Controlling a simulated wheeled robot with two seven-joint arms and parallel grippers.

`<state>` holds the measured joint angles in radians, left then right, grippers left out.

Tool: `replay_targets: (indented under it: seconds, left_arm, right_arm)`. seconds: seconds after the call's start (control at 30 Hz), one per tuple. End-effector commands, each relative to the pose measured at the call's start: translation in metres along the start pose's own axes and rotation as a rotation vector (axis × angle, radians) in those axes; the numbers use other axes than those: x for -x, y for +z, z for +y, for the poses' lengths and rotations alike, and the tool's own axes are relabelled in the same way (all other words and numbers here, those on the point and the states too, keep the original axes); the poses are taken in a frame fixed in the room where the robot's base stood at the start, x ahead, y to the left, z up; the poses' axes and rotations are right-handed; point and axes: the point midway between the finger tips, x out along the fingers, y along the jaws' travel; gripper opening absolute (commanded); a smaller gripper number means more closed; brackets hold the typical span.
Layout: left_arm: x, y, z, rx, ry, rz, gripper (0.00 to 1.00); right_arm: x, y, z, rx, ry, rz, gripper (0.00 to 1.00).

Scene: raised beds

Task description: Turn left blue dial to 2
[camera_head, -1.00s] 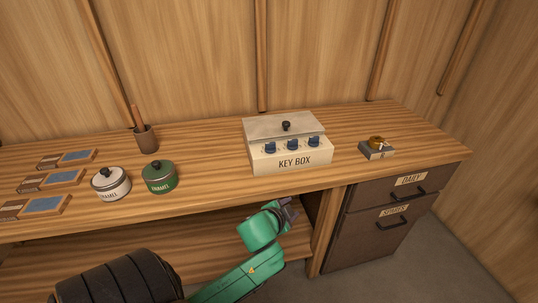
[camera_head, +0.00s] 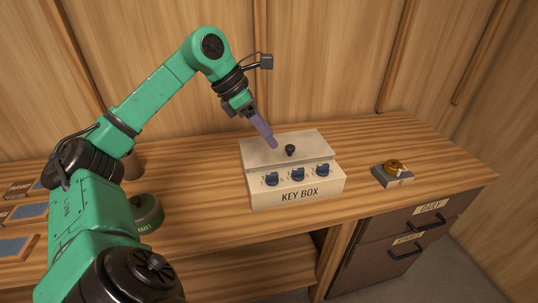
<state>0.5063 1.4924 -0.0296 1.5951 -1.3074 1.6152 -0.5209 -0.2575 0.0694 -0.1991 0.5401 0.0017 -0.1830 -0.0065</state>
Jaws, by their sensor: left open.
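The dial markings are too small to read. My left gripper (camera_head: 270,142) is open and empty, with its purple fingers pointing down over the back left part of the lid, apart from the dials. My right gripper is not in view.
A brass item on a grey block (camera_head: 394,173) stands right of the box. A green pot (camera_head: 146,212) is partly hidden behind my arm. Drawers (camera_head: 405,245) are under the bench at right. The bench between pot and box is clear.

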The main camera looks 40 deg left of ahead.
Motion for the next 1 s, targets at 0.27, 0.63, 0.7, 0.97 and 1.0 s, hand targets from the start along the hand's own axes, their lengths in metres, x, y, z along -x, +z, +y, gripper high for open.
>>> replay_targets:
  seconds: [0.27,0.63,0.7,0.97,1.0]
  left_arm:
    - [0.010,-0.037,0.012,0.021,0.054,0.145,0.46]
    - [-0.085,-0.051,0.015,0.021,0.049,0.144,0.46]
    - [-0.096,-0.052,0.016,0.022,0.050,0.142,0.46]
    - [-0.114,-0.055,0.017,0.021,0.054,0.141,0.46]
    - [-0.114,-0.055,0.017,0.021,0.054,0.141,0.46]
  right_arm:
    - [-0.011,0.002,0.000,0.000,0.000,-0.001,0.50]
    - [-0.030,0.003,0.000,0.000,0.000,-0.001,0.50]
    - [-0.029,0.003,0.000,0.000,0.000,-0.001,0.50]
    - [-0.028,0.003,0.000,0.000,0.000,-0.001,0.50]
    - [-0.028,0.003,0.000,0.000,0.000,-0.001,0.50]
